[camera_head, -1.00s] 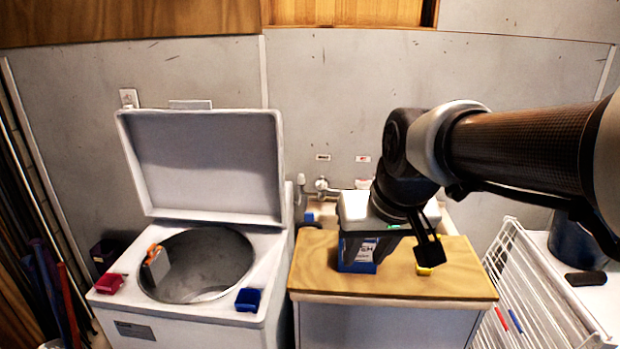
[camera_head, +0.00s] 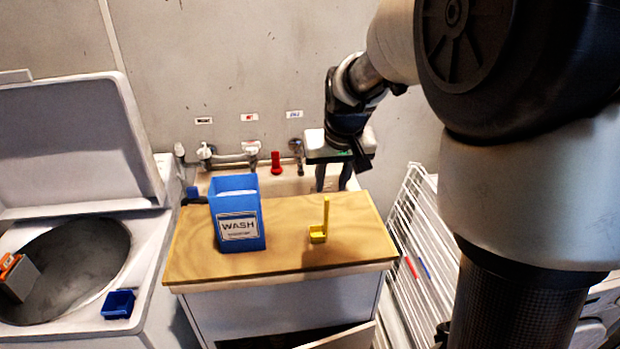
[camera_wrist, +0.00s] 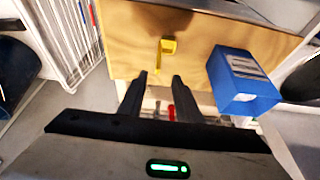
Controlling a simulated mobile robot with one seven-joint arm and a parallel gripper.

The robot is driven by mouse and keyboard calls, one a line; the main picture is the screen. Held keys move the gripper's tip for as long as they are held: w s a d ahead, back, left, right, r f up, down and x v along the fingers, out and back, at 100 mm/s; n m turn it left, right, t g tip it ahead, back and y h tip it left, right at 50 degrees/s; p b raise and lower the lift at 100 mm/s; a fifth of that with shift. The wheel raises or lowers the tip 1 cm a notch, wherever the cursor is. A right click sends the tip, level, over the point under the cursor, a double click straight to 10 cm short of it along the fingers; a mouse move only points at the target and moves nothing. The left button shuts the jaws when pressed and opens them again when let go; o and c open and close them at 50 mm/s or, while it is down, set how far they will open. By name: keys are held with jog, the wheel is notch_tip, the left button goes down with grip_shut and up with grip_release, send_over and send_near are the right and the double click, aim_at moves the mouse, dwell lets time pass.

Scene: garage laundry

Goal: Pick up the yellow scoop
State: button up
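The yellow scoop (camera_head: 318,236) stands on the wooden countertop (camera_head: 285,255), right of its middle, with its handle pointing up. In the wrist view the scoop (camera_wrist: 168,46) lies a little beyond my fingertips, apart from them. My gripper (camera_head: 333,184) hangs over the sink side behind the countertop, behind the scoop. In the wrist view the two fingers of my gripper (camera_wrist: 158,76) are spread with nothing between them.
A blue WASH box (camera_head: 238,215) stands left of the scoop. Behind the counter are the sink (camera_head: 285,184), taps (camera_head: 206,153) and a red item (camera_head: 276,163). The open washer (camera_head: 140,250) is at left, a white drying rack (camera_head: 415,255) at right.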

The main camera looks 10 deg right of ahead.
aim_at(325, 215)
jog(key=x, duration=1.8)
jog(key=shift+d+r, duration=0.1)
jog(key=shift+d, duration=0.05)
grip_shut()
